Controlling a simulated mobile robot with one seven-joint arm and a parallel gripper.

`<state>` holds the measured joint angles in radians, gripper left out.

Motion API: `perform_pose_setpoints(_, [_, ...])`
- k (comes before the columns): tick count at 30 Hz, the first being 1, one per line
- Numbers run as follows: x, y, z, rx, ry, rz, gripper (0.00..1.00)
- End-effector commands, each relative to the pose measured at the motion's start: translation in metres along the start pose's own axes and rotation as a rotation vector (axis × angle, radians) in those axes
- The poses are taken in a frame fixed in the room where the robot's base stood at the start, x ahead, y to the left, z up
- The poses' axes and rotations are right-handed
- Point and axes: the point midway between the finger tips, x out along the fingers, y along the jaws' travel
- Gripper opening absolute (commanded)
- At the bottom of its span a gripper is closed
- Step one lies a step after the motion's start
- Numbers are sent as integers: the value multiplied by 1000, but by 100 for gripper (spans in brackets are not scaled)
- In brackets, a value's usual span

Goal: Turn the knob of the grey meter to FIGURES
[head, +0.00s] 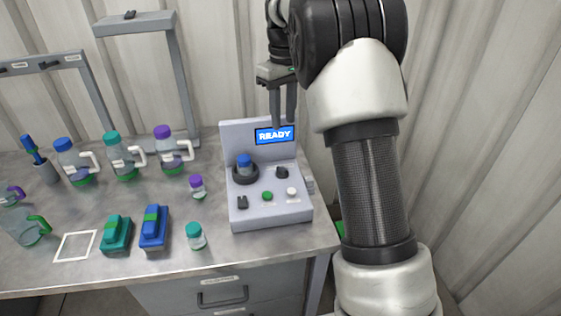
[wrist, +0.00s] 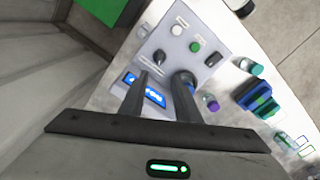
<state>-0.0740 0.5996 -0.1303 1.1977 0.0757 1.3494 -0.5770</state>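The grey meter (head: 267,217) stands near the table's right end. Its blue display (head: 277,135) reads READY. Its small black knob (head: 282,172) sits on the top face, right of a dark round holder with a blue-capped piece (head: 244,160). The knob also shows in the wrist view (wrist: 159,57), just beyond one fingertip. Its setting and any FIGURES label are too small to read. My gripper (head: 283,125) points down above the meter, in front of its display panel. The fingers are apart with nothing between them, also in the wrist view (wrist: 163,75).
A green button (head: 267,195), a white button (head: 292,191) and a black switch (head: 242,202) sit near the knob. A purple-capped vial (head: 197,187) and a teal-capped vial (head: 196,236) stand left of the meter. Several bottles stand farther left. A corrugated wall is behind.

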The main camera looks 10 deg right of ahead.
Motion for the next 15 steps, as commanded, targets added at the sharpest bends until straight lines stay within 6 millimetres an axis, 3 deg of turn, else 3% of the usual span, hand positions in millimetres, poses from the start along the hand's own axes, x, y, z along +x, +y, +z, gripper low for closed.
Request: perform_pose_setpoints(15, [105,-1,1,2,-3,-2,30])
